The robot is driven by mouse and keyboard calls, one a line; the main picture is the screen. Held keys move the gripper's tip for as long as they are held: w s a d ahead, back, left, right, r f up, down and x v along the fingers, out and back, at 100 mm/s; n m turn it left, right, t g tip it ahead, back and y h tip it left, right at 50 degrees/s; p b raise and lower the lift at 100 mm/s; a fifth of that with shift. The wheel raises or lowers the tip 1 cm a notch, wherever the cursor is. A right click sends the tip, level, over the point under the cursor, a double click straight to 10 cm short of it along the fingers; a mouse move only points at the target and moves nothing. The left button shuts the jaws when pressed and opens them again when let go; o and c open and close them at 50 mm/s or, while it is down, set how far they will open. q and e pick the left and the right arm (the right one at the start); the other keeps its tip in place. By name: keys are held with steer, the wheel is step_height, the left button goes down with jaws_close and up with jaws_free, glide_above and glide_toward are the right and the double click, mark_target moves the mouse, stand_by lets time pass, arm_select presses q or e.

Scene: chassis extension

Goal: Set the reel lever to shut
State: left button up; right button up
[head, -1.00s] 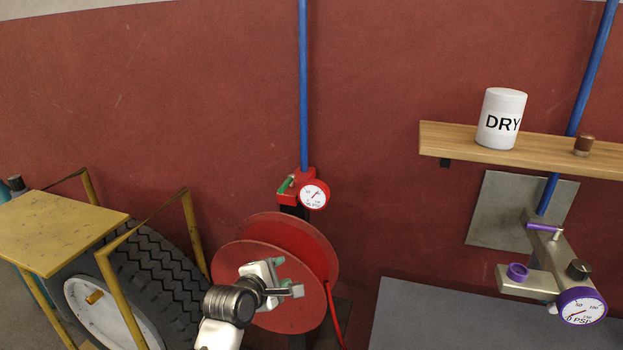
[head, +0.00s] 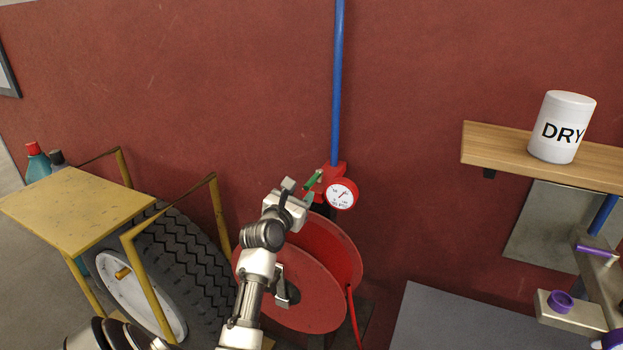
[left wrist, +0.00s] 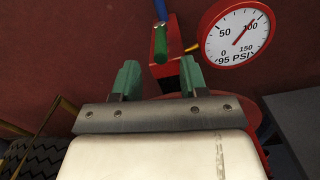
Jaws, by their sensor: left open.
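The reel lever has a green handle (head: 313,180) on the red valve body at the foot of the blue pipe, above the hose reel. In the left wrist view the green lever (left wrist: 161,43) stands ahead of the fingers, near the middle. My left gripper (head: 300,190) is just to the lower left of the lever in the head view. In the left wrist view its two green fingertips (left wrist: 160,80) are apart, with nothing between them. Whether a finger touches the lever cannot be told. My right gripper is not in view.
A round gauge (head: 341,194) sits right beside the lever. The red hose reel (head: 310,290) stands below. A yellow stand (head: 80,210) and a tire (head: 190,255) are at left. A wooden shelf (head: 500,145) with a white DRY can (head: 561,128) is at right.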

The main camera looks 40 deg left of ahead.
mark_target(312, 179)
arm_select(q)
steer(key=p+x, duration=0.1)
steer(key=x, duration=0.5)
steer(key=shift+w+f, duration=0.15)
steer(key=shift+w+a, duration=0.15)
steer(key=shift+w, duration=0.3)
jaws_close()
